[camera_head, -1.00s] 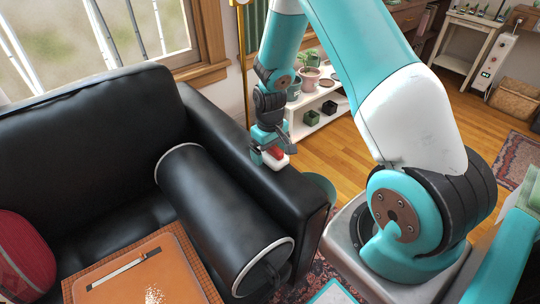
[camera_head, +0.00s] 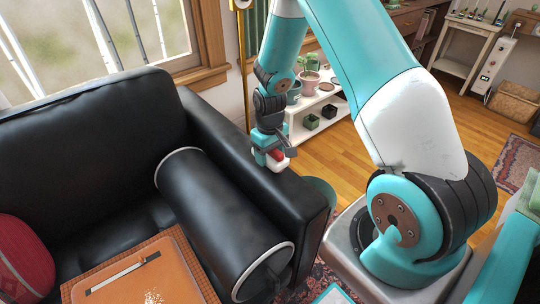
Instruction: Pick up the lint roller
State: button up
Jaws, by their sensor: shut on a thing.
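The lint roller (camera_head: 278,164) shows as a small white and red piece between the jaws of my gripper (camera_head: 270,157). My gripper points down and is shut on it, just over the black sofa's right armrest (camera_head: 255,170). Much of the lint roller is hidden by the fingers. I cannot tell whether it still touches the armrest.
A black bolster (camera_head: 222,222) leans along the inside of the armrest. An orange tray (camera_head: 150,275) lies on the seat, with a red cushion (camera_head: 22,255) to its left. A white shelf with pots (camera_head: 325,108) stands behind the gripper.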

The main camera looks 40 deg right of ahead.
notch_tip(320, 180, up, 19)
jog(key=p, duration=0.2)
